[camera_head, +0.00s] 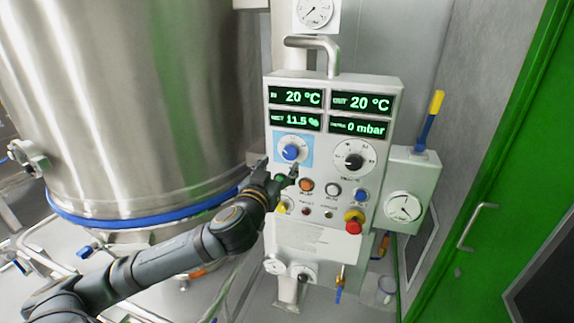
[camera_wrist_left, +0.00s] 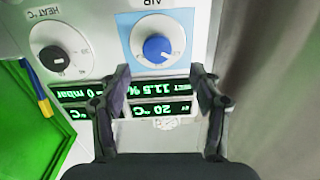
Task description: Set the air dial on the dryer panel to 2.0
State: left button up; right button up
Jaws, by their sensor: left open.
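The air dial is a blue knob (camera_head: 291,152) on a light blue square at the upper left of the dryer panel (camera_head: 382,97). In the left wrist view, which is upside down, the blue knob (camera_wrist_left: 157,48) sits on its white scale disc under the word AIR. Its setting is too small to read. My left gripper (camera_head: 281,168) is open, just below and in front of the dial. In the left wrist view the fingers (camera_wrist_left: 159,76) are apart with nothing between them, and the knob appears just beyond the gap. My right gripper is not in view.
A black heat dial (camera_head: 354,155) is right of the air dial. Green displays (camera_head: 296,97) are above; buttons (camera_head: 306,186) and a red emergency knob (camera_head: 353,226) are below. A steel vessel (camera_head: 130,100) stands left, a green door (camera_head: 500,150) right.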

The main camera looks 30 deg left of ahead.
aim_at(289, 153)
pick_arm(q)
jog(key=x, duration=0.2)
jog(key=p+x, duration=0.1)
jog(key=x, duration=0.2)
jog(key=shift+d+r, duration=0.15)
jog(key=shift+r, duration=0.05)
jog(key=shift+w+f+p, duration=0.15)
jog(key=shift+w+p, duration=0.15)
jog(key=shift+w, duration=0.3)
jog(key=c, duration=1.2)
